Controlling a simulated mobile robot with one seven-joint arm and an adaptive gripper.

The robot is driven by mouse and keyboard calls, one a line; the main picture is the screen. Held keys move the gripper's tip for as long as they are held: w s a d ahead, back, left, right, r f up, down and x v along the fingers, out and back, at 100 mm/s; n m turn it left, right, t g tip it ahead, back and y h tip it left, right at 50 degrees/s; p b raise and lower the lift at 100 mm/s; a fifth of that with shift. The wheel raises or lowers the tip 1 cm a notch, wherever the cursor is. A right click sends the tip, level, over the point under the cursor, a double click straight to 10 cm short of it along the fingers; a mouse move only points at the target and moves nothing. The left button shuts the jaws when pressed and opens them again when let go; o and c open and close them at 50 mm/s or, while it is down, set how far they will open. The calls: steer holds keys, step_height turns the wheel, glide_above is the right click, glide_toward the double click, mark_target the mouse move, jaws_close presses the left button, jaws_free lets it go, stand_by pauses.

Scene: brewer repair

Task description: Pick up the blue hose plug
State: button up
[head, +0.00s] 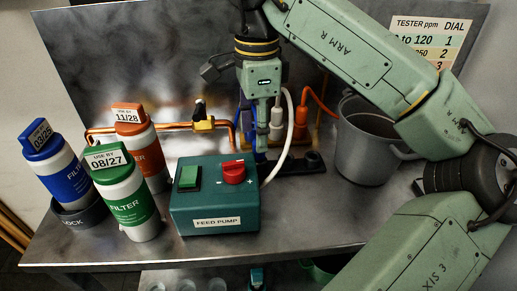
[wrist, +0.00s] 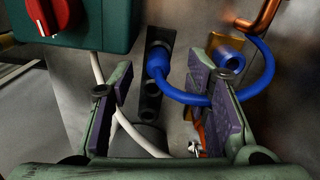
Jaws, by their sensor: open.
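The blue hose plug (wrist: 157,62) stands in a hole of the black strip holder (wrist: 152,104) in the wrist view. Its blue hose (wrist: 268,72) loops right to a copper pipe. My gripper (wrist: 160,72) is open, with purple-padded fingers on either side of the plug's area. I see no clear contact with the plug. In the head view my gripper (head: 261,148) points down behind the feed pump, over the left end of the black holder (head: 305,164). It mostly hides the plug there.
A blue-rimmed socket (wrist: 229,60) is close to the right finger. The green feed pump box (head: 214,200) stands in front, with a white hose (head: 288,150) behind it. A grey bucket (head: 362,150) is right; several filters (head: 130,205) are left.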

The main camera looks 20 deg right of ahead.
mark_target(259, 157)
step_height(259, 157, down, 5)
steer(key=shift+s+d+r+p, duration=0.1)
steer(key=shift+d+p, duration=0.05)
steer(key=shift+p, duration=0.2)
steer(key=shift+c, duration=0.5)
jaws_close()
